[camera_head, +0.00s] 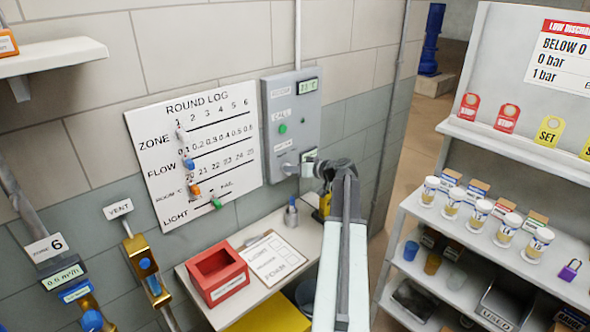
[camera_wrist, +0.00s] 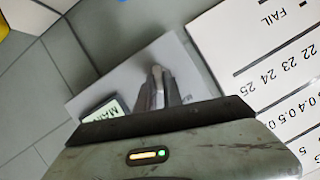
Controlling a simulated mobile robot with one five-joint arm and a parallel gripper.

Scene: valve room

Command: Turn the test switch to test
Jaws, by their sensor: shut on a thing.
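The grey control panel (camera_head: 309,103) hangs on the wall right of the round log board. It carries a display at the top, a green button under a CALL label, and a switch (camera_head: 290,168) near its bottom. My gripper (camera_head: 306,170) reaches the lower part of the panel from the right and is shut on the switch. The wrist view shows my gripper (camera_wrist: 158,82) against the panel (camera_wrist: 120,80), its fingers close together. A small lit display (camera_wrist: 103,110) with partly hidden letters is beside them. The fingers hide most of the switch, so its setting cannot be read.
The round log board (camera_head: 190,140) has coloured sliders. A shelf (camera_head: 250,298) below holds a red box (camera_head: 218,275), a clipboard (camera_head: 272,258) and a small bottle (camera_head: 291,213). A white rack (camera_head: 440,215) with jars stands at right. A vertical pipe is right of the panel.

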